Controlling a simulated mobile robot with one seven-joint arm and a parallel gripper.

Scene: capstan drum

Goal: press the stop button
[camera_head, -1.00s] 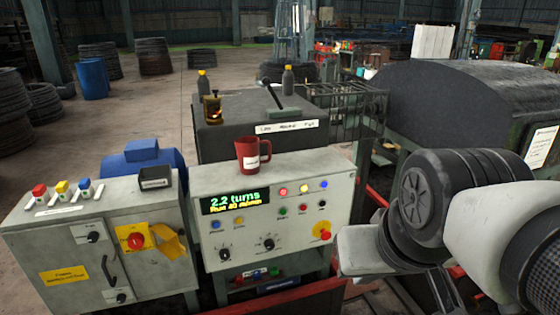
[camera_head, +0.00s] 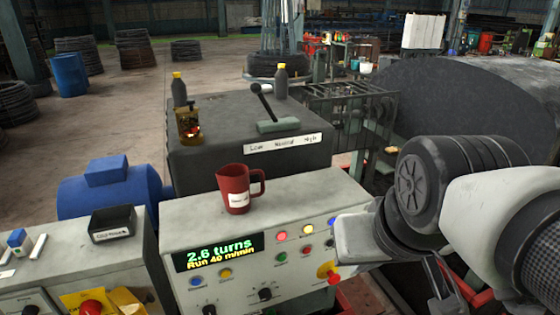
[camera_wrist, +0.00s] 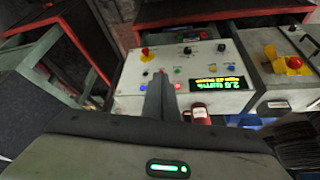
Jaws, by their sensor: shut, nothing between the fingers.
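The grey control panel (camera_head: 205,230) has a lit display reading 2.6 turns and Run 40 m/min. Its upper row has a lit red lamp (camera_head: 282,237), a yellow one and a blue one. Below are a green button (camera_head: 282,257), a small red button (camera_head: 307,250) and a dark one. A red mushroom button (camera_head: 332,278) on yellow sits at the lower right. The labels are too small to read. In the wrist view the panel appears upside down; my gripper (camera_wrist: 160,82) is shut and empty in front of the small buttons. I cannot tell whether it touches any.
A red mug (camera_head: 234,190) stands on the panel's top. Behind it is a dark housing (camera_head: 215,150) with a lever (camera_head: 264,103). A second cabinet (camera_head: 60,262) with a red switch is at the left. A large dark drum (camera_head: 450,95) lies behind my arm.

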